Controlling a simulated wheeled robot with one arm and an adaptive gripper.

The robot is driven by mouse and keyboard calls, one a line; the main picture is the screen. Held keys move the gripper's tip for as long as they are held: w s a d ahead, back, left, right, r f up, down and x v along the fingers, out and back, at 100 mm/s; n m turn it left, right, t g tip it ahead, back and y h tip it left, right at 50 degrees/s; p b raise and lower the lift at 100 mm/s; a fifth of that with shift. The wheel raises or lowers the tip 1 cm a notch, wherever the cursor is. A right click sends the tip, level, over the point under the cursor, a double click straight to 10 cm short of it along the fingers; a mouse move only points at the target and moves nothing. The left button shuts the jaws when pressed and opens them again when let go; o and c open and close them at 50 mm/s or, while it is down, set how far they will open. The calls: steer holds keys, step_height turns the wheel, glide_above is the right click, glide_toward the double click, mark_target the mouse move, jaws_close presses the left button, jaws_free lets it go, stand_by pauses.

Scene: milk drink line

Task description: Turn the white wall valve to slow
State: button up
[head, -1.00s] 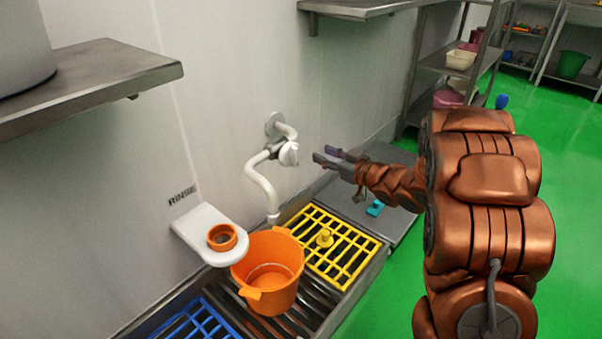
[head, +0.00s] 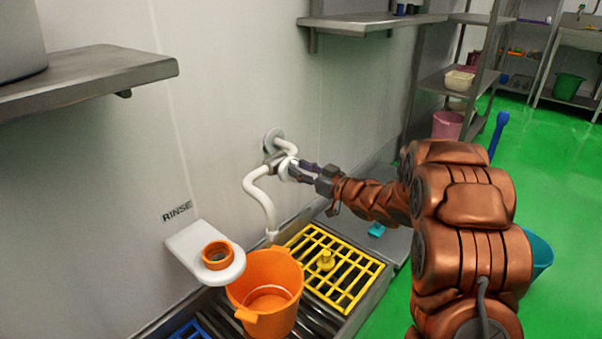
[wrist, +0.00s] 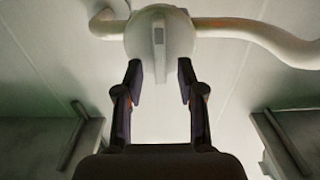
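The white wall valve (head: 286,168) sits on a white pipe that comes out of the wall and bends down over the orange bucket (head: 268,296). In the wrist view the round valve body (wrist: 178,40) is straight ahead, with a narrow raised handle (wrist: 159,42) standing upright on its face. My gripper (head: 300,170) is at the valve in the head view. In the wrist view its two fingers (wrist: 160,80) are open and apart, just below the handle and on either side of it. The handle's lower end is near the fingertips; I cannot tell whether they touch.
A white shelf with an orange ring (head: 217,255) juts from the wall under a RINSE label (head: 177,211). A yellow grate (head: 338,272) lies right of the bucket. Steel shelves (head: 370,22) hang on the wall at upper left and upper right.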

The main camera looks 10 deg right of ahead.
steer(key=shift+w+a, duration=0.15)
steer(key=shift+w, duration=0.1)
steer(key=shift+c, duration=0.3)
jaws_close()
